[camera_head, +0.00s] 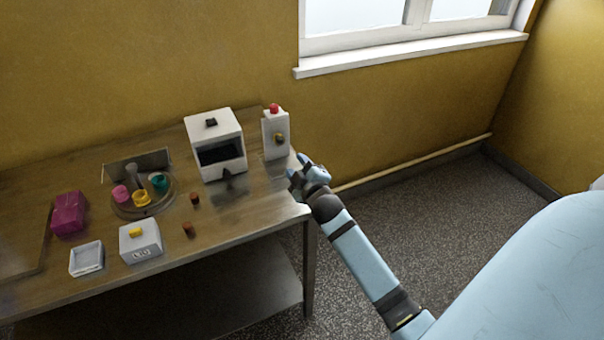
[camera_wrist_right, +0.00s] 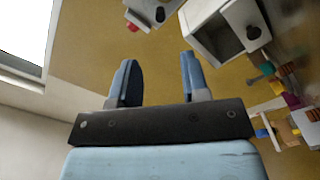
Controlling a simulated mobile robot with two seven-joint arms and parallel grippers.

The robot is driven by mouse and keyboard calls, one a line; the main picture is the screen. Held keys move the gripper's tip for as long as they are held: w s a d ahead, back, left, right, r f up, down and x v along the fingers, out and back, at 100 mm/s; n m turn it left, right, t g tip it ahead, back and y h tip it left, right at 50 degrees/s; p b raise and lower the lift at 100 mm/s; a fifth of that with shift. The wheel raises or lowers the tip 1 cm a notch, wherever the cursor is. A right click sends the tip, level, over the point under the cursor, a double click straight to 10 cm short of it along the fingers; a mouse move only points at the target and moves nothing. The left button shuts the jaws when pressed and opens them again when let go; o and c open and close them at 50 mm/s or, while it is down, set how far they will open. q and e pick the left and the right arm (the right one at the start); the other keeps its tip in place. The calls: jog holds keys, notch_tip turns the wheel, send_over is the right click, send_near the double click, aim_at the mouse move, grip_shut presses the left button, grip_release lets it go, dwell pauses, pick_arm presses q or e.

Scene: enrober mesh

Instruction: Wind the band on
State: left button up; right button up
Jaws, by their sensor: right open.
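A white boxy machine (camera_head: 219,132) with a dark open front stands at the back of the table; a small dark piece projects below its opening. Beside it on the right is a white control post (camera_head: 271,140) with a red button (camera_head: 274,108) on top and a dark and yellowish knob (camera_head: 280,138) on its front. My right gripper (camera_head: 300,168) is at the table's right edge, just right of the post and apart from it. In the right wrist view its two fingers (camera_wrist_right: 158,78) are apart with nothing between them. The post (camera_wrist_right: 150,12) and machine (camera_wrist_right: 222,32) show beyond. My left gripper is out of view.
A round tray (camera_head: 128,211) holds pink, yellow and teal pieces. Two small brown pieces (camera_head: 195,199) lie on the table (camera_head: 240,220). A magenta block (camera_head: 69,213), white tray (camera_head: 87,259) and white box (camera_head: 140,240) stand left. Open floor (camera_head: 400,210) lies right.

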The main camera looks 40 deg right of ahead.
aim_at(281, 142)
jog(key=shift+v, duration=1.2)
jog(key=shift+w, duration=0.1)
jog(key=w+a+r+n+y+b, duration=0.2)
jog(key=w+a+n+b, duration=0.25)
jog(key=n, duration=0.85)
jog(key=s+d+f+n+h+b, duration=0.2)
jog(key=s+d+n, duration=0.2)
jog(key=n, duration=0.8)
jog(key=x, duration=1.3)
jog(key=shift+w+d, duration=0.15)
jog(key=shift+d, duration=0.1)
